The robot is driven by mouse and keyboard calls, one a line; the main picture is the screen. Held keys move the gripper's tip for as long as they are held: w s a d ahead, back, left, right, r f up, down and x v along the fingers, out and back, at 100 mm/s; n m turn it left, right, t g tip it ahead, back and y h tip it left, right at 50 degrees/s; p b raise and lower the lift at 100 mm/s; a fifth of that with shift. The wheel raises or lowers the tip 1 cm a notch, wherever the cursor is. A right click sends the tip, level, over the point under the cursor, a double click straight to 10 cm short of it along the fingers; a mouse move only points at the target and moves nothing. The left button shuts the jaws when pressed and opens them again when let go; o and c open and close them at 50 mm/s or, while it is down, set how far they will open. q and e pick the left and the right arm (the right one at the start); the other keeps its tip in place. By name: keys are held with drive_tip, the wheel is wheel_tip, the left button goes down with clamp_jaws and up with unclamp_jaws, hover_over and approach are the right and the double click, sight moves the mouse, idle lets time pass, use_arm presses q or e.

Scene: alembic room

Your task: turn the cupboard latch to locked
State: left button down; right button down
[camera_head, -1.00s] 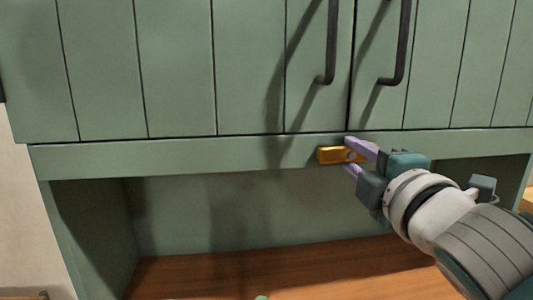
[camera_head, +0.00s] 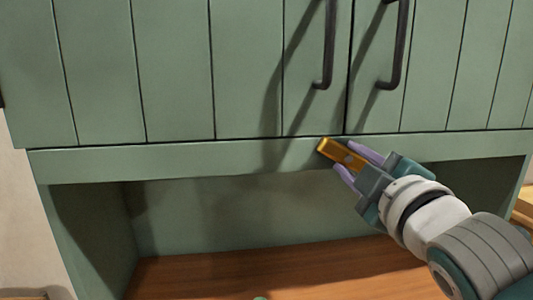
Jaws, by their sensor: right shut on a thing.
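The cupboard latch (camera_head: 328,147) is a small yellow-orange bar on the green rail below the two cupboard doors. It is tilted, with its upper left end raised and its other end sloping down to the right. My right gripper (camera_head: 355,164) comes in from the lower right with its two lilac fingers on either side of the latch, shut on it. The fingers cover part of the bar's lower right end. My left gripper is not in view.
The green cupboard doors (camera_head: 175,70) above are closed, with dark vertical handles (camera_head: 329,45) and (camera_head: 396,45). Below the rail is an open recess over a wooden shelf (camera_head: 290,268). A small green thing (camera_head: 261,298) shows at the bottom edge.

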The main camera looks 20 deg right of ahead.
drive_tip(key=m+p, duration=0.1)
drive_tip(key=m, duration=0.5)
drive_tip(key=shift+r+m+p, duration=0.1)
drive_tip(key=shift+m+p, duration=0.2)
drive_tip(key=shift+p, duration=0.1)
drive_tip(key=m+p, duration=0.1)
drive_tip(key=m, duration=0.3)
drive_tip(key=shift+m, duration=0.8)
drive_tip(key=shift+p, duration=0.3)
drive_tip(key=c, duration=0.6)
unclamp_jaws()
drive_tip(key=shift+o, duration=0.2)
